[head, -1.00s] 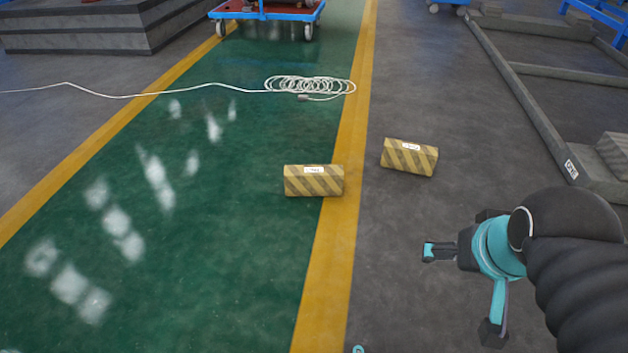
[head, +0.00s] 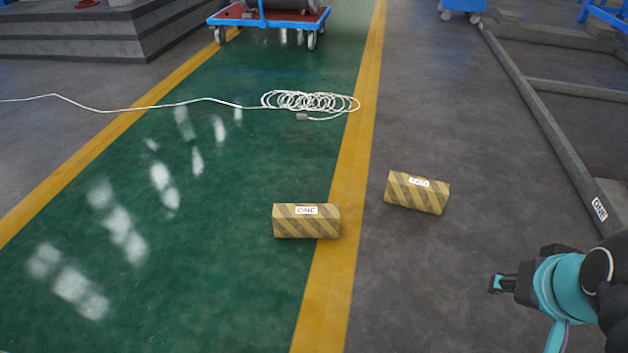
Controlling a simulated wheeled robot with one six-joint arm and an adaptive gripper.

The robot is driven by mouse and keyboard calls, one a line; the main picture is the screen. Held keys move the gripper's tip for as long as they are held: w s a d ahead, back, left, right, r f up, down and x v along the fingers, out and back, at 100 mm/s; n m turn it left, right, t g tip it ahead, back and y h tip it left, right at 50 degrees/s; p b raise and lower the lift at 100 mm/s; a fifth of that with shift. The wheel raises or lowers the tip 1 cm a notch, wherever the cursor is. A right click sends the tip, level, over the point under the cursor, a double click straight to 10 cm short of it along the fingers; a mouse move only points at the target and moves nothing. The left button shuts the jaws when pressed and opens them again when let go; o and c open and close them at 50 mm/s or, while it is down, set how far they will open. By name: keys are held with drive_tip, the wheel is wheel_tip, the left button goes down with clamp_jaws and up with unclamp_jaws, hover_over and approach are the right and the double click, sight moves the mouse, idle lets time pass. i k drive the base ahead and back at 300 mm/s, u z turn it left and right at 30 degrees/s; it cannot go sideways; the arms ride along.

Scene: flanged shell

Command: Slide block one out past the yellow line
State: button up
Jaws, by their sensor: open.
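Block one (head: 307,222) is a yellow and dark striped block with a white label reading ONE. It sits on the green floor, and its right end lies over the right-hand yellow line (head: 333,270). A second striped block (head: 417,193), its label seeming to read TWO, sits slightly turned on the grey floor right of that line. My gripper (head: 500,310) is at the lower right, open and empty, well apart from both blocks.
A coiled white cable (head: 310,102) crosses the green lane beyond the blocks. A blue and red trolley (head: 268,18) stands at the far end. A grey frame marked ONE (head: 548,120) lies at right. The grey floor between block two and my gripper is clear.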

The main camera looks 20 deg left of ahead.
sight(290, 221)
drive_tip(key=u, duration=0.4)
drive_tip(key=i, duration=0.9)
drive_tip(key=u, duration=0.6)
